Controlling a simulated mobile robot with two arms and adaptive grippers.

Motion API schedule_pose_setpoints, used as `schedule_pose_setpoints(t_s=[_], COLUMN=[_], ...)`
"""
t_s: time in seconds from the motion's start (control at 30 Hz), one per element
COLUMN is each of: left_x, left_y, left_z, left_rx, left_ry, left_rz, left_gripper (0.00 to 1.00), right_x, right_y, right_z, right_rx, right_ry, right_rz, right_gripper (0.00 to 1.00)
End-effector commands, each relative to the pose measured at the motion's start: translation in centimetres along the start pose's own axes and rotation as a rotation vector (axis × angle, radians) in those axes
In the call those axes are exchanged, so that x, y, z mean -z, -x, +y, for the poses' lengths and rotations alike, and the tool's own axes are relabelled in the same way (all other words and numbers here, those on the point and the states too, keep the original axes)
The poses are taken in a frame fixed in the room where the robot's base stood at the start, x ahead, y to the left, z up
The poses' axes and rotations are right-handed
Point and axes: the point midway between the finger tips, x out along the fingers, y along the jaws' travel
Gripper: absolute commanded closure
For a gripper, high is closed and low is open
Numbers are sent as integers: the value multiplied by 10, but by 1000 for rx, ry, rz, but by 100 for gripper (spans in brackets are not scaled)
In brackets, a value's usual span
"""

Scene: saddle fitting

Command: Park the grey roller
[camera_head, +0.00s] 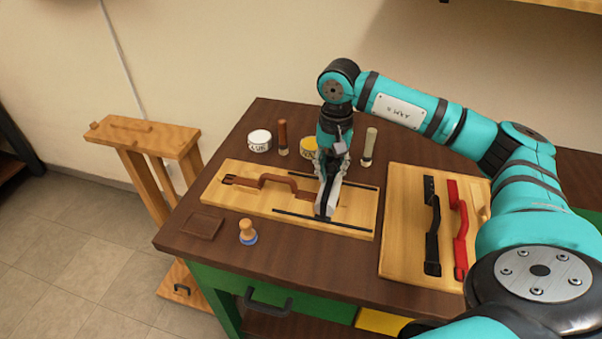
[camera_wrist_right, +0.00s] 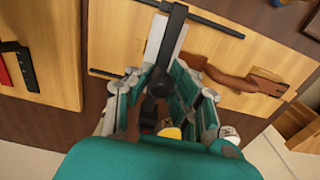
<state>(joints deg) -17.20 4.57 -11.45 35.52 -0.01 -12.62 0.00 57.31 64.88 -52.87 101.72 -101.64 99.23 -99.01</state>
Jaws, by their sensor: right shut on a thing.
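In the right wrist view, my right gripper (camera_wrist_right: 160,75) is shut on a dark grey bar-like tool (camera_wrist_right: 169,42), which looks like the grey roller. Its lower end reaches the board near a dark rail; whether it touches is unclear. The fingers hide most of it in the head view. A brown strap (camera_head: 276,181) lies on the board, its right end beside the fingers. My left gripper is not in view.
A white jar (camera_head: 259,141), a brown-handled tool (camera_head: 282,137), a yellow jar (camera_head: 308,145) and a pale-handled tool (camera_head: 369,146) stand behind the board. The right board (camera_head: 402,205) holds black and red straps.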

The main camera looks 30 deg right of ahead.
Motion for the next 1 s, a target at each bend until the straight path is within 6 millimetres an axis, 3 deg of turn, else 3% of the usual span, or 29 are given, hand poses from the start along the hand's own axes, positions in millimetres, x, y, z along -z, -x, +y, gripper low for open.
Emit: schedule_pose_setpoints(t_s=[1.0], left_x=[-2], left_y=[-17], left_z=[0], left_rx=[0], left_ry=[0], left_rz=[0], left_gripper=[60], right_x=[1], right_y=[1], right_z=[47], right_rx=[-2], right_ry=[-3], right_rz=[5], right_gripper=[96])
